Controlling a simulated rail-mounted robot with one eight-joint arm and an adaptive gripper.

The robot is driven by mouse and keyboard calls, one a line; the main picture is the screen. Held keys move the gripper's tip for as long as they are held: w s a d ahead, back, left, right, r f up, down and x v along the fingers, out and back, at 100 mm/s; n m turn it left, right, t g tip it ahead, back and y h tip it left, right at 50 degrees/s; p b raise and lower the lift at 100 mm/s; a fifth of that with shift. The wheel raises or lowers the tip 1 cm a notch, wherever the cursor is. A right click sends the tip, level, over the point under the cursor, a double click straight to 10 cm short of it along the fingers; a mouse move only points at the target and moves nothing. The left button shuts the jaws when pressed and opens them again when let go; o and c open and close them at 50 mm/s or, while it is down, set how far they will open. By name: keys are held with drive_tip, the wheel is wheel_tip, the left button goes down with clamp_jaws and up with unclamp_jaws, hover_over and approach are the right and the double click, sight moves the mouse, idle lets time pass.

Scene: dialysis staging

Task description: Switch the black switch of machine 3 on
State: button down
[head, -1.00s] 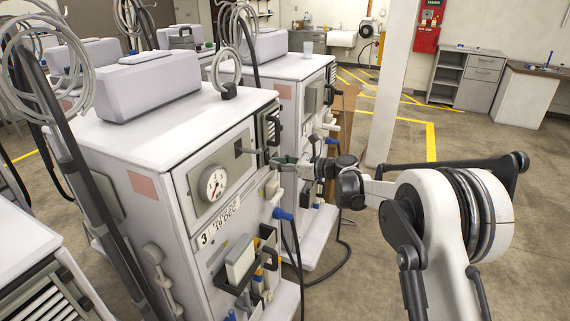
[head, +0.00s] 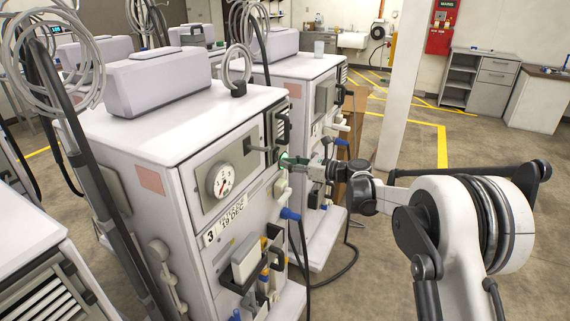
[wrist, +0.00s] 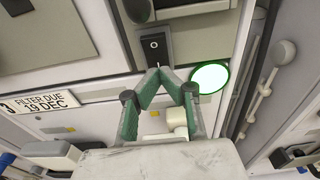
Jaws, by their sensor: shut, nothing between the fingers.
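Machine 3 (head: 150,130) is a white cabinet with a round gauge and a label with "3" and "19 DEC" (head: 231,229). In the wrist view its black switch (wrist: 154,45) sits in a dark upright housing, with a white circle mark showing. My gripper (wrist: 160,74) is shut and empty, its green fingertips together just below the switch; I cannot tell whether they touch it. In the head view my gripper (head: 288,162) is at the machine's front right edge, and the switch is not clear there. A round green-rimmed lamp (wrist: 209,77) glows right of the fingertips.
A grey lever (head: 261,149) and a black handle (head: 283,127) stick out above the gripper. A blue connector (head: 289,214) and hoses are below it. Another white machine (head: 300,75) stands close behind. Open floor lies right, beyond a white pillar (head: 398,90).

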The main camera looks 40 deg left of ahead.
drive_tip(key=w+d+f+b, duration=0.1)
drive_tip(key=w+d+f, duration=0.1)
drive_tip(key=d, duration=1)
drive_tip(key=shift+w+d, duration=0.2)
drive_tip(key=shift+w, duration=0.4)
drive_tip(key=shift+r, duration=0.15)
drive_tip(key=d+r+n+t+h, duration=0.35)
drive_tip(key=d+r, duration=0.55)
drive_tip(key=d, duration=0.4)
drive_tip(key=s+d+r+n+t+h, duration=0.2)
drive_tip(key=s+d, duration=0.1)
drive_tip(key=d, duration=0.6)
drive_tip(key=s+d+r+n+t+h, duration=0.1)
drive_tip(key=s+d+r+t+h, duration=0.15)
drive_tip(key=d, duration=0.75)
drive_tip(key=s+d+f+n+t+h, duration=0.1)
drive_tip(key=s+d+f+n+h, duration=0.1)
drive_tip(key=s+d, duration=0.6)
drive_tip(key=s+d+f+n+t+h, duration=0.1)
drive_tip(key=s+d+f+n+h, duration=0.1)
drive_tip(key=s+d, duration=0.5)
drive_tip(key=s+d+f+n+t+h, duration=0.1)
drive_tip(key=s+d+n+h, duration=0.3)
drive_tip(key=s+d, duration=0.4)
drive_tip(key=d+f, duration=0.1)
drive_tip(key=d, duration=0.6)
drive_tip(key=shift+s+n, duration=0.3)
drive_tip(key=shift+n, duration=0.05)
drive_tip(key=shift+d, duration=0.1)
